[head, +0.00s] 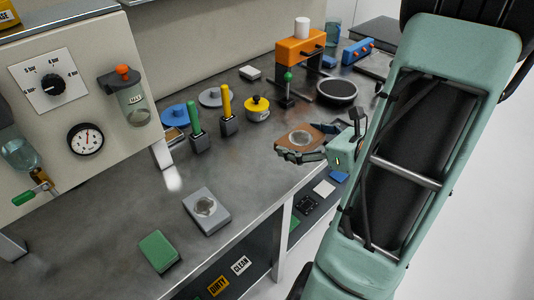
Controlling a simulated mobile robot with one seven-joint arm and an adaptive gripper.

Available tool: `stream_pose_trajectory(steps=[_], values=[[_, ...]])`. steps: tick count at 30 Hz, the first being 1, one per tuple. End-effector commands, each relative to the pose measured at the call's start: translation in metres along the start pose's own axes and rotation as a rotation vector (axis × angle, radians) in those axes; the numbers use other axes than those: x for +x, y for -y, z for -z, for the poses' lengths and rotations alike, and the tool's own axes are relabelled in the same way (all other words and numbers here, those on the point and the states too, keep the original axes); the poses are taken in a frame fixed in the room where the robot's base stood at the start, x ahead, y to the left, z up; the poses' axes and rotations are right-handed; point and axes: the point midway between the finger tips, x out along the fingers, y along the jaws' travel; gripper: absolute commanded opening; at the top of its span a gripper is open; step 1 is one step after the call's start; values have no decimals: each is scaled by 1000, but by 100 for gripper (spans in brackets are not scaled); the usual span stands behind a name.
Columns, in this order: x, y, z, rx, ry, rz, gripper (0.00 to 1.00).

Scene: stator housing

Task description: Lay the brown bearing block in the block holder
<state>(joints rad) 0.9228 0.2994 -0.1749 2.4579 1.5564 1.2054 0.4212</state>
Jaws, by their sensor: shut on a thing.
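A brown bearing block (299,136) with a round pale centre is held above the right part of the bench. My gripper (304,146) is shut on it, with dark fingers at its near side and right end. The block looks roughly level and clear of the bench top. I cannot tell for sure which thing is the block holder. A grey block (207,210) with a round metal piece in its top lies near the front edge of the bench, left of and nearer than my gripper.
A green block (158,252) lies at the front left. Green and yellow handled tools (226,108), a yellow pot (257,108) and blue and grey discs stand behind. An orange stand (300,50) is at the back. The metal bench (130,205) is bare at mid-left.

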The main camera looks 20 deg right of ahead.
Motion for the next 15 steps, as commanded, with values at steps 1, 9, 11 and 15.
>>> stream_pose_trajectory(steps=[1,9,11,15], values=[[15,-2,0,0,2,-8,47],[83,-1,9,3,1,-6,47],[96,-2,16,3,0,-6,47],[118,-1,27,2,2,-4,47]])
